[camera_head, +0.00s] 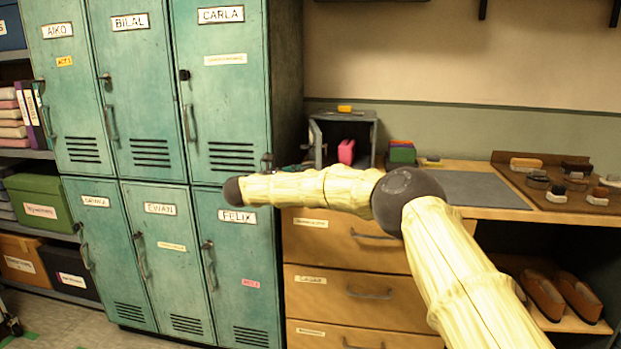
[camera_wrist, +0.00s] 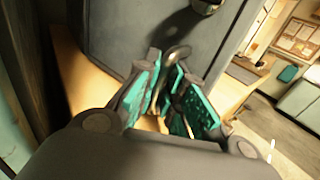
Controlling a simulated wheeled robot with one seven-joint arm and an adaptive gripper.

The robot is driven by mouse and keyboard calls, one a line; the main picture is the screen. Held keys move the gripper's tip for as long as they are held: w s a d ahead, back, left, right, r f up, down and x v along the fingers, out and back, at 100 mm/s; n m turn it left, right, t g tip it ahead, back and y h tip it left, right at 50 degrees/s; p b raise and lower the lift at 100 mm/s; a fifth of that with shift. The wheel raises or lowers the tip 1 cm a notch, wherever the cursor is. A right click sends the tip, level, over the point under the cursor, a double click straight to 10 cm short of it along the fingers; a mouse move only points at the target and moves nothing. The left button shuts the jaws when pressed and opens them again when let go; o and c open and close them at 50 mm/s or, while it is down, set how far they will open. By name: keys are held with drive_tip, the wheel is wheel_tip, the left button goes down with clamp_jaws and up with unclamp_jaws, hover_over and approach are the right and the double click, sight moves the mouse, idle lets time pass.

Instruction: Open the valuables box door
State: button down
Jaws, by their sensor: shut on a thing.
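The valuables box (camera_head: 372,138) is a grey metal box on the counter beside the lockers. Its front is open in the head view, showing a pink thing (camera_head: 346,151) inside. Its door (camera_head: 317,143) stands swung out at the box's left side. In the wrist view the door (camera_wrist: 120,35) is a dark grey panel with a curved metal handle (camera_wrist: 179,52). My gripper (camera_wrist: 172,85) has teal finger pads shut on this handle; the fingers partly hide it. In the head view my pale arm hides most of the gripper.
Teal lockers (camera_head: 230,90) stand close to the left of the box. A yellow thing (camera_head: 345,108) lies on the box. Green and red blocks (camera_head: 402,151) and a grey mat (camera_head: 480,188) lie to its right. Drawers (camera_head: 350,290) are below the counter.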

drive_tip(key=shift+a+g, duration=0.3)
drive_tip(key=shift+a, duration=0.1)
drive_tip(key=c, duration=1.5)
unclamp_jaws()
drive_tip(key=shift+r, duration=0.1)
drive_tip(key=shift+d, duration=0.1)
drive_tip(key=v, duration=1.2)
drive_tip(key=shift+f, duration=0.2)
